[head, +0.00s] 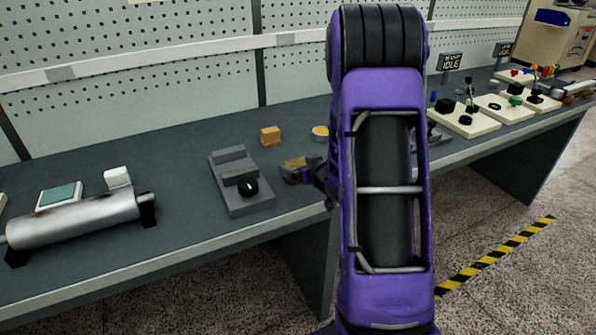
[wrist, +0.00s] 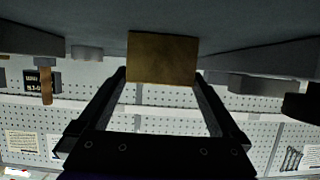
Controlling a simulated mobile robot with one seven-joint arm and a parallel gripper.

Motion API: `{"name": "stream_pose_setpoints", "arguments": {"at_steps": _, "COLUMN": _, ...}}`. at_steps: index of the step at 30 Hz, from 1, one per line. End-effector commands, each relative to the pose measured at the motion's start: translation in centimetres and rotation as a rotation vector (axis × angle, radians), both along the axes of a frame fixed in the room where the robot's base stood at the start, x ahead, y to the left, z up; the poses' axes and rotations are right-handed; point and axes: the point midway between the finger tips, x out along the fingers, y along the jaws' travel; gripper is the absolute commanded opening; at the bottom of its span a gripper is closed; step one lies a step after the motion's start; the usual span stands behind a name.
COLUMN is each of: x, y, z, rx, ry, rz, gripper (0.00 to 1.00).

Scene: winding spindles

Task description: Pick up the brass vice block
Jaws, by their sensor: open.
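The brass vice block (head: 297,168) is a small, dull brass-coloured block on the grey bench, right of the grey vice (head: 242,185). In the wrist view the brass block (wrist: 162,58) appears as a brown square face at the far end of my gripper's fingers. My gripper (wrist: 160,76) is open, with one finger at each side of the block. I cannot tell whether the fingers touch it. In the head view my gripper (head: 318,172) is close against the block's right side, mostly hidden by my purple arm.
An orange-brown block (head: 270,136) and a yellow-topped round container (head: 320,133) stand behind the brass block. A metal cylinder (head: 75,220) lies on the left. Pale control panels (head: 465,120) stand on the right. The pegboard wall (head: 170,70) rises behind the bench.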

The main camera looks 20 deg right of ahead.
Motion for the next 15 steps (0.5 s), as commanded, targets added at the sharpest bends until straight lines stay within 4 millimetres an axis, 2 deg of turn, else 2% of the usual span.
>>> {"name": "stream_pose_setpoints", "arguments": {"at_steps": 3, "x": 0.96, "y": 0.00, "z": -0.48, "rx": 0.001, "ry": 0.001, "rz": -0.001, "gripper": 1.00}}
{"name": "stream_pose_setpoints", "arguments": {"at_steps": 10, "x": 1.12, "y": 0.00, "z": -0.49, "rx": 0.001, "ry": 0.000, "rz": -0.001, "gripper": 1.00}}
{"name": "stream_pose_setpoints", "arguments": {"at_steps": 11, "x": 1.12, "y": 0.00, "z": -0.49, "rx": 0.001, "ry": 0.000, "rz": -0.001, "gripper": 0.98}}
{"name": "stream_pose_setpoints", "arguments": {"at_steps": 15, "x": 1.10, "y": 0.00, "z": -0.48, "rx": 0.001, "ry": 0.000, "rz": -0.001, "gripper": 0.73}}
